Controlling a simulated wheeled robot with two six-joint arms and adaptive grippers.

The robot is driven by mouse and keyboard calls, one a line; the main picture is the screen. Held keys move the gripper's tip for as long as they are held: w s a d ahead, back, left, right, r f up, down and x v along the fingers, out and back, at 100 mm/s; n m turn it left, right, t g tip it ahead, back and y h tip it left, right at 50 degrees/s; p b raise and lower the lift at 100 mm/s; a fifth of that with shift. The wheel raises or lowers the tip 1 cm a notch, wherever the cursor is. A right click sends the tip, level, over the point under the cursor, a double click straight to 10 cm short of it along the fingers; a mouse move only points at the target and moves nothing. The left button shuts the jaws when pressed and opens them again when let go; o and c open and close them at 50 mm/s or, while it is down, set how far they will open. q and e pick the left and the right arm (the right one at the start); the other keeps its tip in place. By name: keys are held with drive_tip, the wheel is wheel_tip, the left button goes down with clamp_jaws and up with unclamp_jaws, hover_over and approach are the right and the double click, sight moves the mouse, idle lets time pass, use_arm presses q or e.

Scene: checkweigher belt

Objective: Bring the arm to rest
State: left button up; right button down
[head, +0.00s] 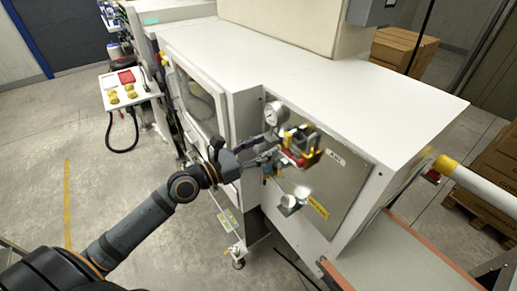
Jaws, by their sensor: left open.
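My left arm comes in from the lower left and reaches toward the front panel of the white machine (345,105). My left gripper (283,152) is at that panel, open, below a round gauge (276,113). A red and yellow valve-like fitting (302,147) on the panel is right at the fingertips. I cannot tell whether the fingers touch it. My right gripper is not in view.
A belt (395,262) runs at the lower right beside a white rail with a yellow collar (445,165). A small control shelf (128,88) stands at left. The floor at left is clear.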

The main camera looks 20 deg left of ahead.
use_arm(q)
drive_tip(key=shift+s+a, duration=0.2)
drive_tip(key=shift+s, duration=0.25)
drive_tip(key=shift+a+f, duration=0.1)
